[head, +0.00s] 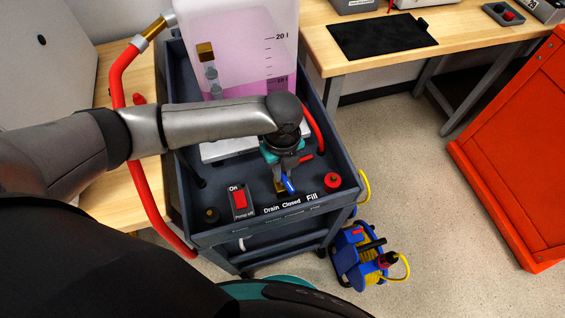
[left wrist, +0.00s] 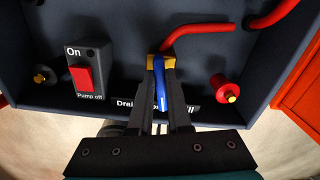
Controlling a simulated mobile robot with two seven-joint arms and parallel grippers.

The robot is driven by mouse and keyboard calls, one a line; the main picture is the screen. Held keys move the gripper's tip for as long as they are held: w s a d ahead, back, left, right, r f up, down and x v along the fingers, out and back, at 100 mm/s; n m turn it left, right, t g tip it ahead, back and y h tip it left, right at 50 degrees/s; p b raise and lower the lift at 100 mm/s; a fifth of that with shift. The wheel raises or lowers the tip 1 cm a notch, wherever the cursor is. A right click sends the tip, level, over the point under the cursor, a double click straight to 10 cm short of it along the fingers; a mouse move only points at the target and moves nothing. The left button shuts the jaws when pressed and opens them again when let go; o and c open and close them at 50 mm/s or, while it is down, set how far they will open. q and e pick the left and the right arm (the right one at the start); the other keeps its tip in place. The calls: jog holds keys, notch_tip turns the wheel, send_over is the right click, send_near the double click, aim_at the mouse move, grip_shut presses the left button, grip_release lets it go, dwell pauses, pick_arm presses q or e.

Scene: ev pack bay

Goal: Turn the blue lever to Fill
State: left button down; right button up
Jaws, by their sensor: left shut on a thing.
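The blue lever (head: 289,184) sits on a brass valve (left wrist: 152,62) on the cart's top. Its free end points at the front edge, toward the Closed label (head: 291,204). The Drain label (head: 271,210) is to its left and the Fill label (head: 312,197) to its right. My left gripper (head: 283,172) reaches down over the valve, shut on the lever. In the left wrist view the lever (left wrist: 159,85) lies between the two fingers (left wrist: 160,92), which partly cover the labels. My right gripper is not in view.
The dark cart (head: 340,185) carries a tank of pink liquid (head: 245,50) behind my arm. A pump switch (head: 239,200) is left of the valve, a red knob (head: 332,180) right. Red hoses (head: 135,150) run beside. A blue cable reel (head: 357,255) stands on the floor.

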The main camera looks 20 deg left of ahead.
pick_arm(q)
jog(key=n+p, duration=0.2)
jog(key=p, duration=0.1)
jog(key=n+p, duration=0.3)
jog(key=shift+s+r, duration=0.15)
jog(key=shift+r, duration=0.05)
jog(key=shift+a+f+n+p, duration=0.1)
jog(key=shift+f+n+p, duration=0.05)
jog(key=shift+n+p, duration=1.5)
jog(key=shift+n, duration=0.25)
jog(key=c, duration=0.9)
grip_release()
jog(key=shift+o, duration=0.2)
notch_tip(320, 180, up, 15)
jog(key=p, duration=0.3)
